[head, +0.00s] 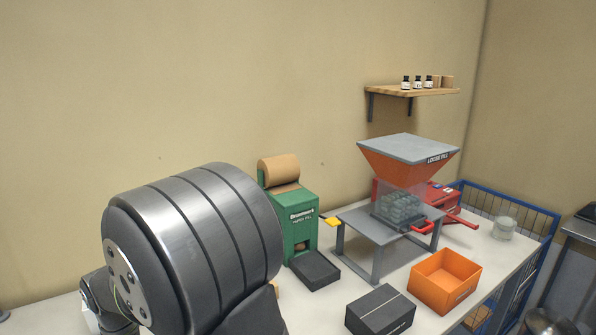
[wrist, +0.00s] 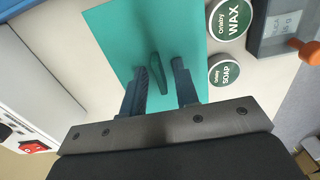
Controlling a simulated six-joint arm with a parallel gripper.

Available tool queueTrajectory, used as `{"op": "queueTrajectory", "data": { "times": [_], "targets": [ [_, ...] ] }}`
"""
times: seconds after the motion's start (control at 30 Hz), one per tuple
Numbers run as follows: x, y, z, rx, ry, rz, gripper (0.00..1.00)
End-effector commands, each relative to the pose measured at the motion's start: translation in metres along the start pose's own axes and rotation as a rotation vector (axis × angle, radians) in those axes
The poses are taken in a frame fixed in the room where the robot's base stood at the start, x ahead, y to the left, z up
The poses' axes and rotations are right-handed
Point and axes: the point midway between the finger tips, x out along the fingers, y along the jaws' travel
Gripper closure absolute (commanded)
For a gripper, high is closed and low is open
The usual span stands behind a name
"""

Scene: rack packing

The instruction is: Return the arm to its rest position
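My gripper (wrist: 160,67) shows in the wrist view, with its two dark fingers apart. A teal board or sheet (wrist: 112,32) lies beyond the fingers. A narrow darker green upright piece (wrist: 157,75) on it shows between them, with a gap to each finger. I see nothing held. In the head view my arm's large grey link fills the lower left, and my gripper is out of sight.
The wrist view shows a WAX tin (wrist: 229,17), a SOAP tin (wrist: 225,70) and a white unit with a red switch (wrist: 32,146). The head view shows a green paper-fill machine (head: 291,215), an orange hopper (head: 405,160), an orange bin (head: 445,280) and a dark box (head: 380,312).

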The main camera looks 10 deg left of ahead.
Motion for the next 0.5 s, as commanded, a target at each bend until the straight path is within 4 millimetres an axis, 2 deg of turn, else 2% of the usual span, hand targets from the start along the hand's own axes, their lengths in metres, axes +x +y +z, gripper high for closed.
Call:
{"op": "queueTrajectory", "data": {
  "times": [0.03, 0.2, 0.5],
  "targets": [
    [-0.016, 0.002, -0.001, 0.0, 0.003, 0.009, 0.72],
    [-0.051, 0.001, -0.001, 0.0, 0.003, 0.008, 0.72],
    [-0.083, -0.01, 0.052, 0.005, 0.002, 0.006, 0.72]
  ]
}}
